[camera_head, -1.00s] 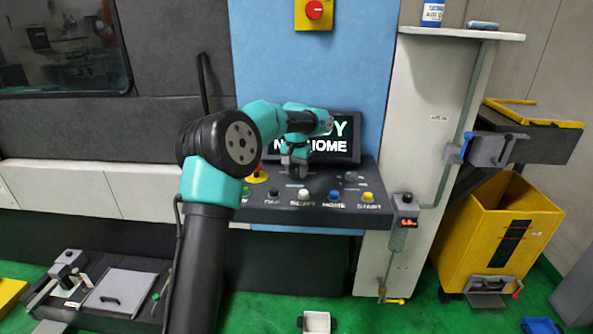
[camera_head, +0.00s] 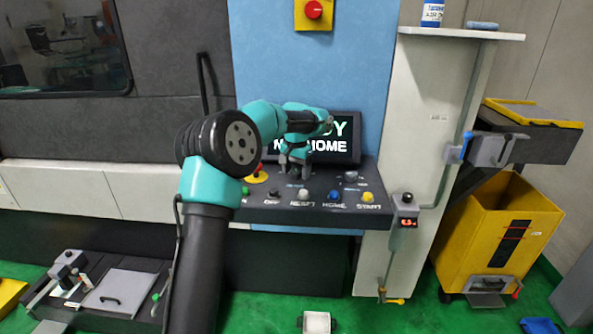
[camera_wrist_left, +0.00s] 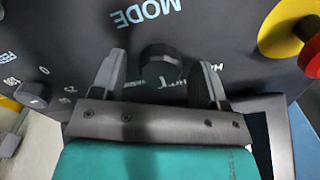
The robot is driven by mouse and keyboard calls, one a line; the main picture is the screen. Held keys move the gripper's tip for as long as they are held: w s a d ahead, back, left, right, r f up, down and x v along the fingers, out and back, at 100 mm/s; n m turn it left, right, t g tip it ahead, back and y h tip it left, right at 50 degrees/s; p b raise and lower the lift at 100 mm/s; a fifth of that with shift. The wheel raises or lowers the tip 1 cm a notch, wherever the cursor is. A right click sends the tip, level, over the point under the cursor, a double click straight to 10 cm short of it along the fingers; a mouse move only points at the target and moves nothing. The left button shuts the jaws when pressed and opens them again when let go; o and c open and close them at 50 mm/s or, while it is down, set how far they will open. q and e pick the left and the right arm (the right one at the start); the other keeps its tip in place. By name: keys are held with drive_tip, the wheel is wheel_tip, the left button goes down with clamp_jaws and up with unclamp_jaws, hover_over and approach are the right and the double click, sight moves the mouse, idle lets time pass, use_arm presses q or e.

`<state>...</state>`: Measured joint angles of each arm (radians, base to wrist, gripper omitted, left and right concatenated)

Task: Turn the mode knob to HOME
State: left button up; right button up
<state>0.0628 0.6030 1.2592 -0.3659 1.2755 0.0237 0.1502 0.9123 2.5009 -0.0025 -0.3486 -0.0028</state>
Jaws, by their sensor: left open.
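The black mode knob (camera_wrist_left: 160,62) shows in the left wrist view, below the upside-down MODE label on the dark control panel (camera_wrist_left: 70,30). My left gripper (camera_wrist_left: 161,68) is open, with one grey finger on each side of the knob. I cannot tell whether either finger touches it. In the head view, my left gripper (camera_head: 295,165) points down at the panel's back part, in front of the screen (camera_head: 335,150), and the knob is hidden there. The screen is partly covered by my arm and shows the word HOME. My right gripper is not in view.
A yellow-and-red stop button (camera_head: 257,174) sits just left of the gripper; it is at upper right in the wrist view. A row of buttons, including blue (camera_head: 335,196) and yellow (camera_head: 368,197), lines the panel's front. A small knob (camera_head: 351,176) is at right.

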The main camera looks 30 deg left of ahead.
sight(297, 171)
use_arm(q)
wheel_tip(297, 171, up, 18)
drive_tip(key=shift+f, duration=0.25)
idle(0.6)
idle(0.4)
